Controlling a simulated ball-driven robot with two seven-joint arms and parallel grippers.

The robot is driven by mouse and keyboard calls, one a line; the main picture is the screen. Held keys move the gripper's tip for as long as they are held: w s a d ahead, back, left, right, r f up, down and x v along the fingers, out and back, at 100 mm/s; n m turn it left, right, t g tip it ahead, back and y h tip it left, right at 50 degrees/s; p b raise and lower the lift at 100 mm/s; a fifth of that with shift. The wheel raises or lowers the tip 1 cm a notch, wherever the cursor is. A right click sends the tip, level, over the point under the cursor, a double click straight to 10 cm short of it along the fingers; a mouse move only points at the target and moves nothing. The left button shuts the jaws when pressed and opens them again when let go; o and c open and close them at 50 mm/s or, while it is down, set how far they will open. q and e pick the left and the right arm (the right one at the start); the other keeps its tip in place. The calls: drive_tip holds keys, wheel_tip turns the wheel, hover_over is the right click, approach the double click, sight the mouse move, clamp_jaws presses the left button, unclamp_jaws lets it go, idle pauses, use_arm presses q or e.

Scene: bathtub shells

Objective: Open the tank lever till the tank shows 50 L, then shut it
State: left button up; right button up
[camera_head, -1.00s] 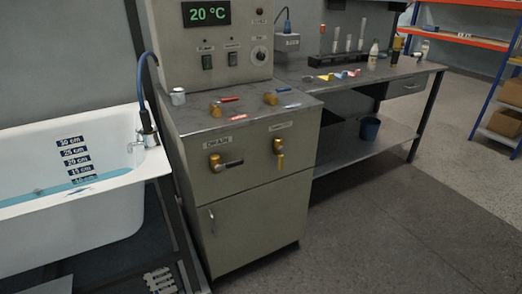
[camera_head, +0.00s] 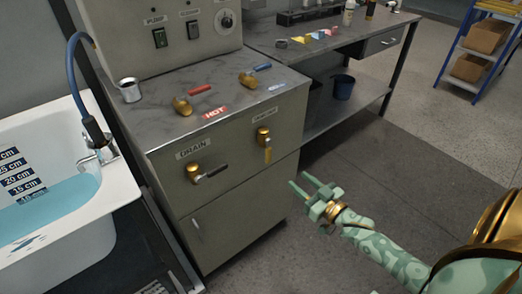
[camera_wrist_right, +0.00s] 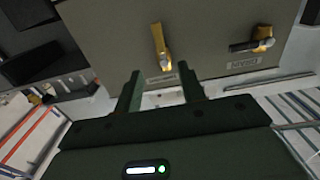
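A brass valve with a yellow-brown lever (camera_head: 267,152) hanging straight down is on the right of the cabinet front; its small label (camera_head: 264,115) is too blurred to read. It also shows in the right wrist view (camera_wrist_right: 161,45), ahead of the fingers. To its left is the DRAIN valve (camera_head: 194,173) with a dark lever pointing right. My right gripper (camera_head: 300,180) is open and empty, in front of the cabinet, to the right of and below the hanging lever, apart from it. It also shows in the wrist view (camera_wrist_right: 160,72). No tank volume reading is visible. My left gripper is out of view.
A bathtub (camera_head: 97,222) with blue water stands at left. The cabinet top (camera_head: 225,90) holds a metal cup (camera_head: 130,90) and two brass taps with red (camera_head: 200,91) and blue (camera_head: 262,67) handles. A workbench (camera_head: 350,38) stands behind.

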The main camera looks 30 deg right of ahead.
drive_tip(key=b, duration=0.4)
approach(270, 155)
drive_tip(key=w, duration=0.5)
drive_tip(key=shift+a+f, duration=0.3)
drive_tip(key=w+b, duration=0.1)
drive_tip(key=w, duration=0.3)
drive_tip(key=shift+w+a, duration=0.15)
drive_tip(key=shift+w, duration=0.1)
drive_tip(key=shift+w+r, duration=0.25)
drive_tip(key=shift+w, duration=0.4)
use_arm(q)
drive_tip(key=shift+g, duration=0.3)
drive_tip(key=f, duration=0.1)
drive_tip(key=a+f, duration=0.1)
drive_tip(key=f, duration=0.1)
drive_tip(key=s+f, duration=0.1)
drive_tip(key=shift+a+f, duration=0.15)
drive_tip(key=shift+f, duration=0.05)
use_arm(e)
clamp_jaws()
